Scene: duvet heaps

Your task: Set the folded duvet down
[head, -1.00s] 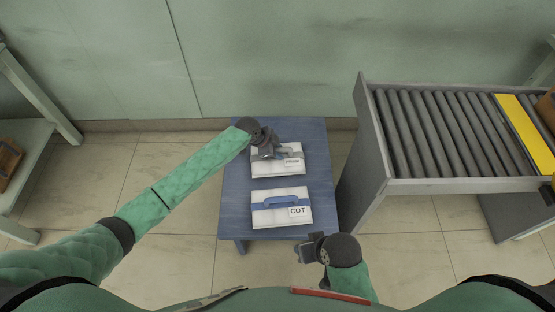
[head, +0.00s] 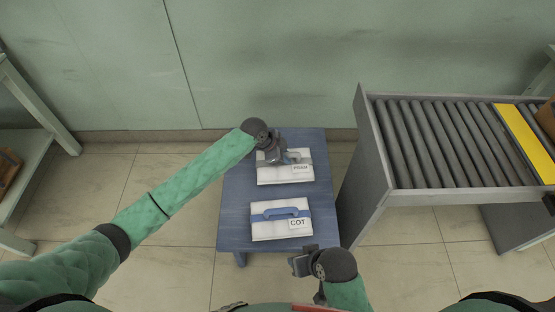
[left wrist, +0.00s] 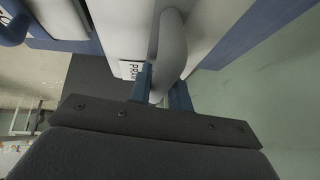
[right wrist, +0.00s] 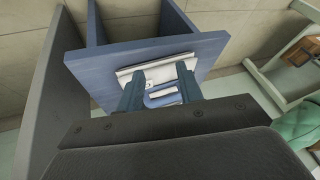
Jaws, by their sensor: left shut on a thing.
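A white folded duvet (head: 285,175) with a grey band, a grey handle and a label that seems to read PRAM is over the back of the blue table (head: 235,205). My left gripper (head: 275,158) is shut on its handle (left wrist: 170,45). I cannot tell whether its underside touches the tabletop. A second white folded duvet (head: 270,230), with a blue band and handle and a COT label, lies in front of it. My right gripper (head: 298,262) is low, near the table's front right corner; its fingers (right wrist: 158,88) are apart and empty.
A grey roller conveyor (head: 435,145) with a yellow strip (head: 525,140) stands right of the table. A pale wall (head: 270,60) is behind. A shelf (head: 25,150) stands at far left. Floor is clear left of the table.

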